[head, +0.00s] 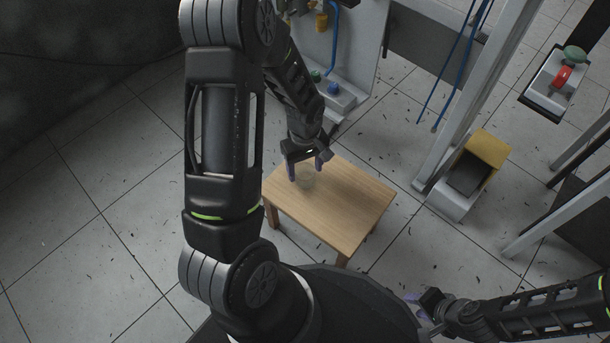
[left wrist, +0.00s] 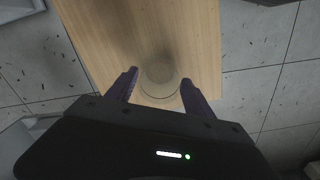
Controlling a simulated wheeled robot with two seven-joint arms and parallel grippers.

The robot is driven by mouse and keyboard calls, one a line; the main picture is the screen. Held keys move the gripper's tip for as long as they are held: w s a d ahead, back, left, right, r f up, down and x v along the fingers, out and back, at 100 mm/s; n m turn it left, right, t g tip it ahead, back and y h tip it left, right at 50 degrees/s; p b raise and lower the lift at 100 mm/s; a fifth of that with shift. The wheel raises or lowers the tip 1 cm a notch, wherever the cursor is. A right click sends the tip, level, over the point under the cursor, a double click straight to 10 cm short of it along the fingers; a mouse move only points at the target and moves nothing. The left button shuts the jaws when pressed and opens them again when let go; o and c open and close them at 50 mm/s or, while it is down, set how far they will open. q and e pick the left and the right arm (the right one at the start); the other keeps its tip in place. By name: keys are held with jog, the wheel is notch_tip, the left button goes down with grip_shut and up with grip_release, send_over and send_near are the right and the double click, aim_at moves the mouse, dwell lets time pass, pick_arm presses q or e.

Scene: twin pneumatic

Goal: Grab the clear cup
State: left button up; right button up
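The clear cup (head: 306,179) stands on the small wooden table (head: 345,208), near its far left corner. My left gripper (head: 306,168) is above that corner, with its purple fingers at the cup. In the left wrist view the cup (left wrist: 159,80) lies between the tips of the open left gripper (left wrist: 159,82), with a gap visible on each side. It looks faint and see-through, and its near edge is close to the gripper body. My right gripper (head: 425,302) is low at the right, away from the table; its opening is unclear.
A grey panel with blue hoses (head: 335,50) stands behind the table. To the right are a metal frame post (head: 455,120), a yellow and grey box (head: 475,170), and a button box with red and green buttons (head: 560,80). The table's front and right parts are bare.

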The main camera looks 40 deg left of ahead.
pick_arm(q)
jog(key=c, duration=1.2)
jog(key=shift+c, duration=0.2)
notch_tip(320, 180, up, 10)
jog(key=p, duration=0.4)
